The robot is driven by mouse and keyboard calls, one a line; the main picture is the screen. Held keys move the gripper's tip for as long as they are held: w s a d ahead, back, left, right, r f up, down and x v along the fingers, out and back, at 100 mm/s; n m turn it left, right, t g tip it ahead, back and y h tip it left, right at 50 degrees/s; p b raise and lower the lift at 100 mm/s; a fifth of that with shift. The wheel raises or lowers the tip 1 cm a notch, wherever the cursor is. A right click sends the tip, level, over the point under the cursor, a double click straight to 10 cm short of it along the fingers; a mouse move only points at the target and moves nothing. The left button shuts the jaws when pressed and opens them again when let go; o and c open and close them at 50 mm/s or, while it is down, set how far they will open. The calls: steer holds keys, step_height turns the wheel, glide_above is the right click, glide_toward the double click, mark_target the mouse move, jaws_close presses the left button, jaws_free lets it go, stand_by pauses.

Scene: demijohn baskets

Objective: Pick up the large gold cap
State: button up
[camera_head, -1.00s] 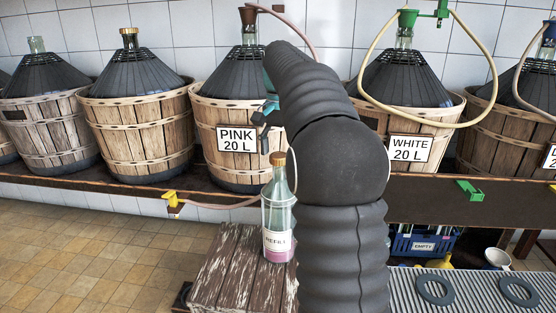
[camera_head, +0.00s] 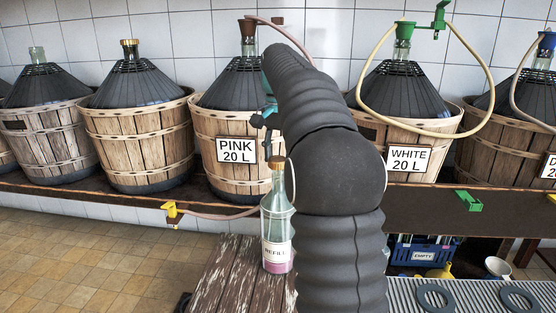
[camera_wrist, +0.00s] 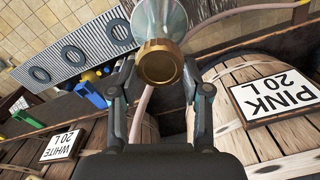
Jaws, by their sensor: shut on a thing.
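The large gold cap (camera_wrist: 160,62) sits on the top of a clear glass bottle in the wrist view. My gripper (camera_wrist: 160,68) has a dark finger on each side of the cap and is shut on it. In the head view the bottle (camera_head: 276,222) stands upright on a worn wooden crate, labelled REFILL, with pink liquid at its bottom. Its cap (camera_head: 278,162) shows at the top, beside my dark arm. My arm hides most of the gripper there. I cannot tell whether the cap is loose from the neck.
Basketed demijohns stand on the shelf behind, including PINK (camera_head: 237,150) and WHITE (camera_head: 408,159). Another gold cap (camera_head: 130,44) tops a left demijohn. Hoses hang nearby. A ribbed mat (camera_head: 470,292) with dark rings and a blue EMPTY crate (camera_head: 423,256) lie right. Floor at left is clear.

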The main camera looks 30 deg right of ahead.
step_height(320, 180, up, 2)
steer(key=shift+r+p, duration=0.1)
steer(key=shift+p, duration=0.2)
steer(key=d+r+p, duration=0.1)
steer(key=d+r, duration=0.2)
steer(key=d, duration=0.3)
steer(key=s+d+r+p, duration=0.1)
steer(key=d+r+p, duration=0.1)
steer(key=d, duration=0.3)
steer(key=shift+d+r, duration=0.35)
steer(key=shift+r, duration=0.5)
